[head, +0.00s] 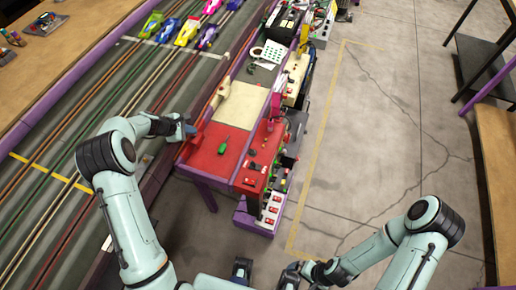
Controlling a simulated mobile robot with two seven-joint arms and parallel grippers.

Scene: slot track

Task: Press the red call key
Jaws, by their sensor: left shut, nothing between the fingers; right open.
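A purple-framed console (221,147) with a red top runs up the middle. A white panel at its near end carries several small red keys (273,210); more small controls sit on the red panel (252,176) above it. I cannot tell which one is the call key. My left gripper (188,130) is shut and empty, at the console's left edge near the red top; I cannot tell if it touches. My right gripper (290,274) is open and empty, low in the picture, below the white panel and apart from it.
A slot track (75,150) with coloured lanes and several toy cars (186,31) lies left of the console. A green-handled tool (223,146) lies on the red top. Cracked concrete floor (380,130) is free on the right. A wooden bench (497,150) stands at the right edge.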

